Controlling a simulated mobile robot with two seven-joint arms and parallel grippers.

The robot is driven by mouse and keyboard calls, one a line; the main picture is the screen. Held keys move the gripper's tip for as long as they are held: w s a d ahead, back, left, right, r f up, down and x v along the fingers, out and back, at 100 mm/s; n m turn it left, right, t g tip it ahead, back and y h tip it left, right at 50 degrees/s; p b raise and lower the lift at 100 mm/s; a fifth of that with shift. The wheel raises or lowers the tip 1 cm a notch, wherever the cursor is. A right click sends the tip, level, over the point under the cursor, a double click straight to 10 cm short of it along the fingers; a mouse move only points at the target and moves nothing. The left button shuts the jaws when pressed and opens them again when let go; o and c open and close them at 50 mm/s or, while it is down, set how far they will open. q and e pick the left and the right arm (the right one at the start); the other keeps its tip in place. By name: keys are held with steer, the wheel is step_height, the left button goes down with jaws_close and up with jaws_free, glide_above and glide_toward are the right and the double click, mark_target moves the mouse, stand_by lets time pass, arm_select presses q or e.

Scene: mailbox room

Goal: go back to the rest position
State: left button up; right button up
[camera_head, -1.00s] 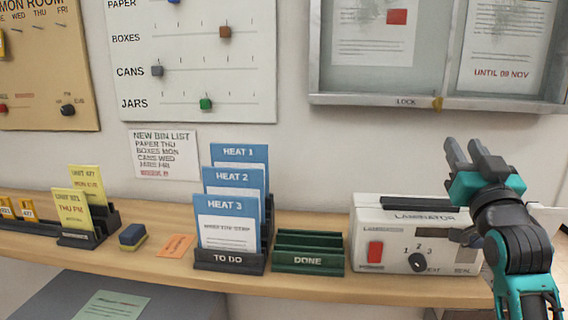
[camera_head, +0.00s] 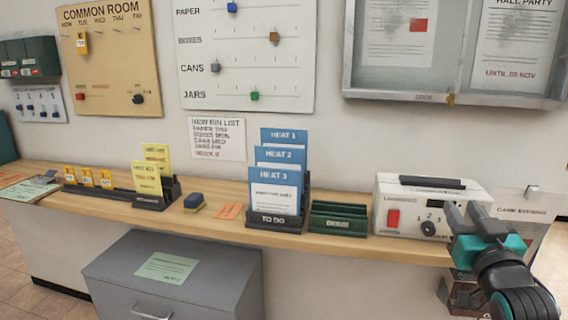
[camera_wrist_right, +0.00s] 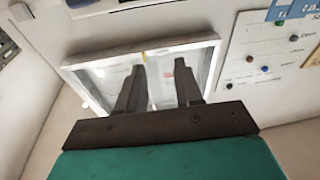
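My right gripper (camera_head: 474,217) is at the right of the head view, in front of the laminator's right side, with its fingers pointing up. In the right wrist view my right gripper (camera_wrist_right: 160,85) shows two dark fingers apart with nothing between them. The framed glass notice case (camera_wrist_right: 200,60) on the wall lies beyond the fingers there. My left gripper is in neither view.
The wooden shelf (camera_head: 340,242) carries the white laminator (camera_head: 408,205), a green DONE rack (camera_head: 338,220), a TO DO rack with blue HEAT cards (camera_head: 275,190) and yellow cards (camera_head: 146,178). A grey cabinet (camera_head: 215,275) stands below. The glass notice case (camera_head: 450,98) hangs above.

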steer(key=s+a+f+n+g+y+p, duration=0.1)
steer(key=s+a+f+g, duration=0.15)
steer(key=f, duration=0.45)
steer(key=s+a+f+n+g+y+p, duration=0.1)
steer(key=s+a+f, duration=0.3)
steer(key=f, duration=0.3)
steer(key=s+a+f+n+g+y+p, duration=0.1)
steer(key=s+a+f+g, duration=0.15)
steer(key=f, duration=0.35)
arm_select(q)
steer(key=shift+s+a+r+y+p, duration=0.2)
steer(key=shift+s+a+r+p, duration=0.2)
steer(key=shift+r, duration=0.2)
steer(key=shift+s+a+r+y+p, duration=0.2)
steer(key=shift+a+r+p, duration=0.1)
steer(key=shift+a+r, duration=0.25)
arm_select(e)
steer(key=s+a+f+g+y, duration=0.1)
steer(key=s+a+f, duration=0.2)
steer(key=s+f, duration=0.2)
steer(key=s+a+f+g, duration=0.2)
steer(key=s+f, duration=0.3)
steer(key=s, duration=0.3)
steer(key=shift+s+a+f+n+y, duration=0.2)
steer(key=shift+a+f+n+y, duration=0.15)
steer(key=shift+a, duration=0.4)
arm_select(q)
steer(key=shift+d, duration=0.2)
